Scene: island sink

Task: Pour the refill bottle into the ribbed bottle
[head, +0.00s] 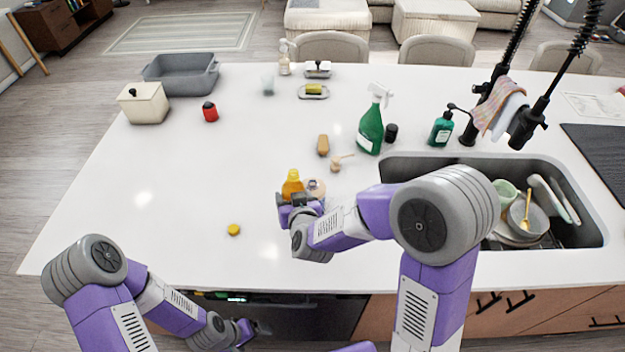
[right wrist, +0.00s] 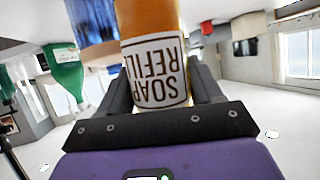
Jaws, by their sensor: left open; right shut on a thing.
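The refill bottle (head: 292,183) is yellow-orange and upright in my right gripper (head: 300,205). In the right wrist view the refill bottle (right wrist: 155,60) fills the space between the fingers, its SOAP REFILL label upside down in that inverted picture. Just right of it in the head view stands a round pale-topped vessel (head: 316,187), apparently the ribbed bottle, mostly hidden by my gripper. A blue, ribbed-looking body (right wrist: 98,27) beside the refill bottle in the wrist view seems to be the same vessel. My left gripper (head: 262,328) is open and empty, low at the counter's front edge.
A yellow cap (head: 234,229) lies on the counter. A small wooden piece with a spout (head: 338,161) and a brown block (head: 323,145) lie behind my right gripper. A green spray bottle (head: 370,128) stands beyond. The sink (head: 590,232) holds dishes.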

